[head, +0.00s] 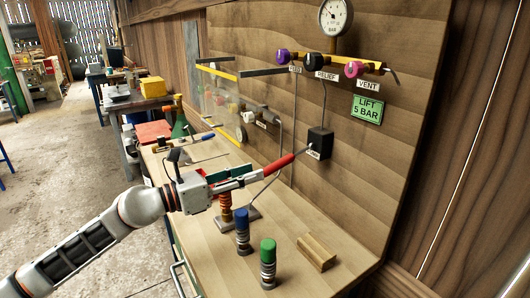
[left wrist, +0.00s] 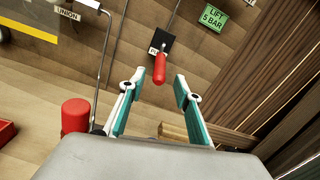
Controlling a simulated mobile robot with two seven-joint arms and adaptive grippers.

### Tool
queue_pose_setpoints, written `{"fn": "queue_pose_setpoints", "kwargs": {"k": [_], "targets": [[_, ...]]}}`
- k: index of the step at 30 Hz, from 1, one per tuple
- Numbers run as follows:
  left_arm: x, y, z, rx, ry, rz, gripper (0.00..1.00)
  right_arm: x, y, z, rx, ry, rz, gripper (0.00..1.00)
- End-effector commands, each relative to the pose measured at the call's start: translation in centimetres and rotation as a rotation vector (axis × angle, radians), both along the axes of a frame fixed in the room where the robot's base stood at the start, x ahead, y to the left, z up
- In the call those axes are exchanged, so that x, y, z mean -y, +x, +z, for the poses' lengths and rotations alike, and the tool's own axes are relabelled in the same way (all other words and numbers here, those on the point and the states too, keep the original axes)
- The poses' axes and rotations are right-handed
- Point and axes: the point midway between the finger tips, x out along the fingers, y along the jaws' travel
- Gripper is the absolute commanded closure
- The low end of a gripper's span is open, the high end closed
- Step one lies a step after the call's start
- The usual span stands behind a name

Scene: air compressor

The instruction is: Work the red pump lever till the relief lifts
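The red pump lever (head: 280,165) sticks out from a black pump block (head: 320,143) low on the wooden back board. It shows red-handled in the left wrist view (left wrist: 159,68). My left gripper (head: 255,175) is open, its fingers pointing at the lever. In the left wrist view, the handle's near end lies about midway between the parted fingertips, with a gap on each side. The black RELIEF valve (head: 312,61) is on the yellow pipe, below the BAR gauge (head: 335,15); its reading is too small to tell. My right gripper is not in view.
A purple-knobbed valve (head: 283,57) and magenta VENT valve (head: 352,69) flank the relief. A green sign (head: 367,109) reads LIFT 5 BAR. Blue (head: 242,235) and green-capped (head: 267,262) cylinders and a wood block (head: 316,252) stand on the bench below.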

Motion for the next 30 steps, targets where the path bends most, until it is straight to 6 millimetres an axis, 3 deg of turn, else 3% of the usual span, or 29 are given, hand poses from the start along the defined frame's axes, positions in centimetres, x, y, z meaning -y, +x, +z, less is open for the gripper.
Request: {"fn": "queue_pose_setpoints", "kwargs": {"k": [5, 18, 29, 30], "targets": [[0.9, 0.6, -0.8, -0.007, 0.023, -0.004, 0.67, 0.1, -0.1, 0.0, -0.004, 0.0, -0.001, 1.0], [5.9, 3.9, -0.7, -0.007, 0.019, -0.003, 0.67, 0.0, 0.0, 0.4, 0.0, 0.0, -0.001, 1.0], [6.4, 4.2, -0.7, -0.006, 0.02, -0.003, 0.67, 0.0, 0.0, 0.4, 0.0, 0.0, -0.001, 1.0], [6.4, 4.2, -0.7, -0.005, 0.019, -0.003, 0.72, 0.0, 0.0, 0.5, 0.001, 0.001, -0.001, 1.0]]}}
